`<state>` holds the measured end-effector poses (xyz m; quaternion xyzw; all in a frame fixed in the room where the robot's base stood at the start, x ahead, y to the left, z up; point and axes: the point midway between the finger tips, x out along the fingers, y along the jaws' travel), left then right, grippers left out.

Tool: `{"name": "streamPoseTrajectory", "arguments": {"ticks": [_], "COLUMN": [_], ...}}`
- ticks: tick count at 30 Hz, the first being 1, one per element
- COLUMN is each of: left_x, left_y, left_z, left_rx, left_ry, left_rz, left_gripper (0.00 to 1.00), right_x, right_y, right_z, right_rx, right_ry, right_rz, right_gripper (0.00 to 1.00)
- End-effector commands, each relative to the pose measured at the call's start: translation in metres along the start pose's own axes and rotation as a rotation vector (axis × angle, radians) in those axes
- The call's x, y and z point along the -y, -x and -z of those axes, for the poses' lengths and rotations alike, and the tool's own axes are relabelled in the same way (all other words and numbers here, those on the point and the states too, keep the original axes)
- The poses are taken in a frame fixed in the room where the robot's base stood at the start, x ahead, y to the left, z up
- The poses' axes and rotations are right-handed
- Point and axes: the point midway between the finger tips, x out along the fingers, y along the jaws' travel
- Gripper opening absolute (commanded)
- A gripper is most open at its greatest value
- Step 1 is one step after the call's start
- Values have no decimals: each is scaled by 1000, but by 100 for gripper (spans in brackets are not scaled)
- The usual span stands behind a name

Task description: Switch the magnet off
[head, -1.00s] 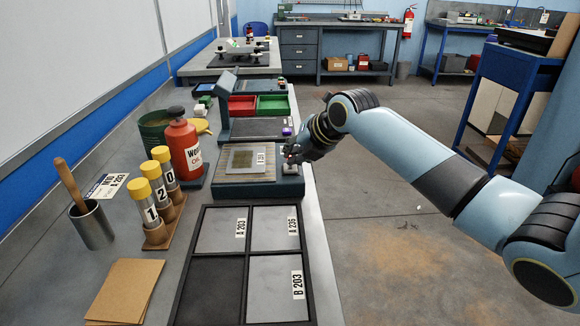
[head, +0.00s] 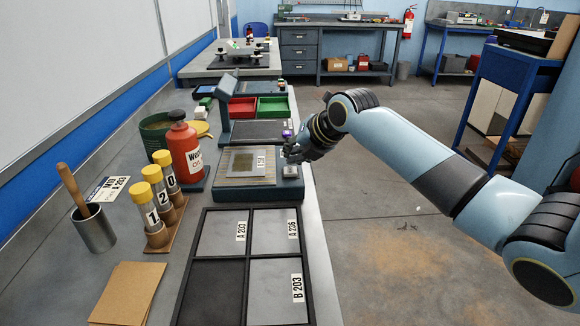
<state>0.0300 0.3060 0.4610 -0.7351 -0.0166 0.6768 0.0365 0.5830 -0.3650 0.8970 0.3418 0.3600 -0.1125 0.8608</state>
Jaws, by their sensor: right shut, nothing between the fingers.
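The magnet base (head: 232,195) is a dark teal block on the bench with a striped top. A grey plate with a darker square and a label (head: 245,162) lies flat on it. A small pale switch part (head: 290,171) sits at the right end of the base. My right gripper (head: 288,154) is shut and empty. It is just above and behind the switch part; I cannot tell whether they touch. The switch's exact position is too small to read. My left gripper is not in view.
A black tray (head: 247,287) with labelled plates lies in front of the base. A red oil bottle (head: 184,150), yellow-capped tubes (head: 149,208) and a metal cup (head: 94,230) stand to the left. Green and red bins (head: 272,106) lie behind. The floor at right is clear.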

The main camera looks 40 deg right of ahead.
Motion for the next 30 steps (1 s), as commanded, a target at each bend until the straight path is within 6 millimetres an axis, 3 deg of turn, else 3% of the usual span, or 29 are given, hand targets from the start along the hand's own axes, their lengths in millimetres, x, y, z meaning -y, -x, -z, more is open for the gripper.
{"name": "streamPoseTrajectory", "arguments": {"ticks": [8,24,30], "left_x": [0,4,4], "left_y": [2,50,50], "left_z": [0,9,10], "left_rx": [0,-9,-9], "left_ry": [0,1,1], "left_rz": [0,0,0], "left_gripper": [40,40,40], "right_x": [-1,-30,-30], "right_y": [2,41,42], "right_z": [-1,-30,-30], "right_rx": [0,2,0], "right_ry": [0,1,0], "right_rz": [0,-1,0], "right_gripper": [0,0,0]}}
